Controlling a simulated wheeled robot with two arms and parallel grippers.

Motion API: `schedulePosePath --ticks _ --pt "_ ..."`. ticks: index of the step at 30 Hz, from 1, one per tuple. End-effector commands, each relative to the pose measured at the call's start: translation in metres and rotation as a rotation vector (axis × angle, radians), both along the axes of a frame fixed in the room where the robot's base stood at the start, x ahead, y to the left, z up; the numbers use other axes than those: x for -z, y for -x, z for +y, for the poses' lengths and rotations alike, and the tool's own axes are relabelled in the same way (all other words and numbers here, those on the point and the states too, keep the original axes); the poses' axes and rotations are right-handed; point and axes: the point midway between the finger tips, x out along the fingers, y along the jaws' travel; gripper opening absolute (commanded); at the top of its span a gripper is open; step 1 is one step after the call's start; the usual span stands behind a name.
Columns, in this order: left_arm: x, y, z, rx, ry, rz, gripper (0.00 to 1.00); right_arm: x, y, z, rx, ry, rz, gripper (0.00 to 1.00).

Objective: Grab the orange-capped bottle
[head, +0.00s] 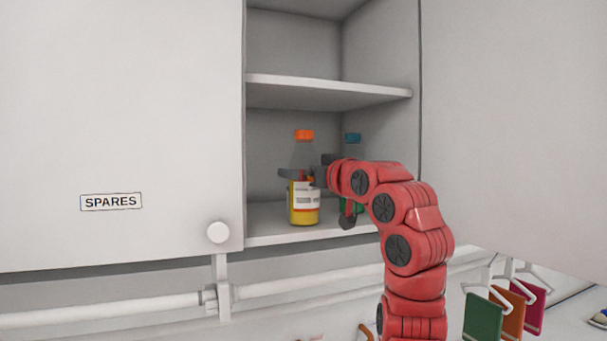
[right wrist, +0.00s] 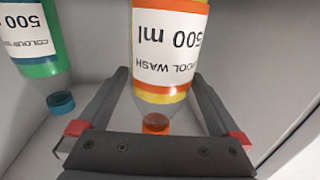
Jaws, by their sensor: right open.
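The orange-capped bottle (head: 305,210) stands upright on the lower shelf of the open cabinet, with yellow contents and a white label. In the right wrist view the same bottle (right wrist: 168,48) appears upside down, its label reading "500 ml", with its orange cap toward the gripper base. My right gripper (head: 305,168) is open, its dark fingers at the upper part of the bottle. In the right wrist view the open fingers (right wrist: 160,76) lie on either side of the bottle, and I see no clear contact. My left gripper is out of view.
A green bottle with a blue cap (head: 353,138) stands to the right, partly hidden by my right arm; it also shows in the right wrist view (right wrist: 40,62). A shelf (head: 325,90) lies above the bottles. The "SPARES" cabinet door (head: 120,130) is at left.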

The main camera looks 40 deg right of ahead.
Motion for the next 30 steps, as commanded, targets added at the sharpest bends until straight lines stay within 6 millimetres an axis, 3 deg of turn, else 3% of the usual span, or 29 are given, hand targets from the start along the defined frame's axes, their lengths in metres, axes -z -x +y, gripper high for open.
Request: schedulePosePath --ticks 1,8,11,25,30 --pt "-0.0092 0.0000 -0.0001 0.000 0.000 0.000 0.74 -0.0042 -0.0067 -0.0004 0.000 -0.001 0.001 1.00" --pt "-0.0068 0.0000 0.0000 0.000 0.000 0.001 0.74 0.0003 -0.0105 -0.0006 0.000 0.001 -0.002 1.00" --pt "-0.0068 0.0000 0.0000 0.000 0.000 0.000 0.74 0.0003 -0.0105 -0.0006 0.000 0.000 -0.002 0.86" --pt "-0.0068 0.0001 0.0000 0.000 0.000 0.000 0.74 0.0007 -0.0105 -0.0006 0.000 0.000 0.000 0.01" --pt "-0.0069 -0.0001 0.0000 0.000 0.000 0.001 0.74 0.0005 -0.0104 -0.0005 0.000 0.000 -0.001 0.00"
